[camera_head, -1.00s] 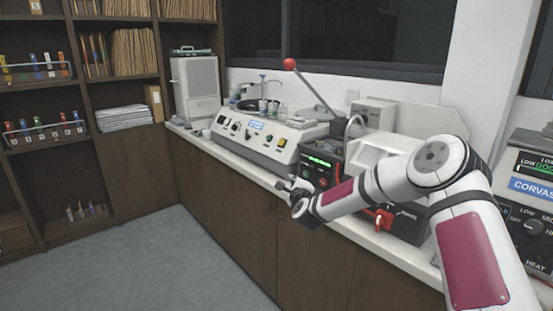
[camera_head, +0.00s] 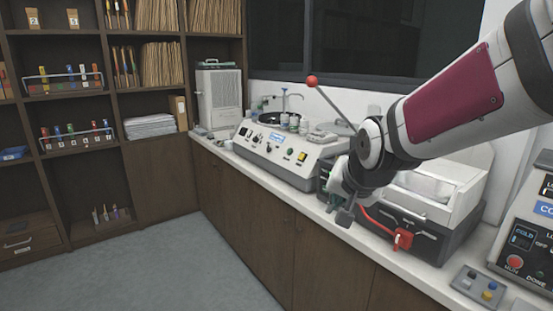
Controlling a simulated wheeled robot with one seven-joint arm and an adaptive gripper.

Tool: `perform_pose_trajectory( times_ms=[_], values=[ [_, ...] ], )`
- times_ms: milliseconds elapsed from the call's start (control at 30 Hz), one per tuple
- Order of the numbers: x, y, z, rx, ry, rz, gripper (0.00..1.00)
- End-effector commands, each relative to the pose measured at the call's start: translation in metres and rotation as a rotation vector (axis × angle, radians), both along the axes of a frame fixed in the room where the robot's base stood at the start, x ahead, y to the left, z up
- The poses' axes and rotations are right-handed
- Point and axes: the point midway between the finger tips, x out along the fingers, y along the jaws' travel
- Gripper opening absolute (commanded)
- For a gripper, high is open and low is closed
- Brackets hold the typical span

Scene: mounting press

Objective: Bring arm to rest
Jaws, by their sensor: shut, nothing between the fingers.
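My arm (camera_head: 470,85) reaches in from the upper right, its white and maroon link sloping down to the left. My gripper (camera_head: 343,213) hangs at its end, in front of the counter's front edge, with its fingers pointing down. It is shut and holds nothing. It covers part of the dark machine with the green display behind it. I cannot tell exactly how far it is from the counter edge.
The white counter (camera_head: 262,178) carries a grey console (camera_head: 280,150) with a red-knobbed lever (camera_head: 312,81) behind it. A machine with a red handle (camera_head: 403,239) stands right of my gripper. Shelves (camera_head: 117,88) stand left; the floor (camera_head: 165,270) is clear.

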Motion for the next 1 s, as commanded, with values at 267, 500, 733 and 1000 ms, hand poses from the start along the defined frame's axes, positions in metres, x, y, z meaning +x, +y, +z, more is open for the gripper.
perform_pose_trajectory(
  times_ms=[267, 500, 733, 1000],
  values=[
    [-0.137, -0.040, 0.021, -0.206, 0.149, 0.123, 0.00],
    [-0.244, -0.062, 0.014, -0.284, 0.275, 0.247, 0.00],
    [-0.292, -0.068, 0.004, -0.297, 0.334, 0.319, 0.00],
    [-0.295, -0.069, 0.003, -0.299, 0.341, 0.327, 0.00]
  ],
)
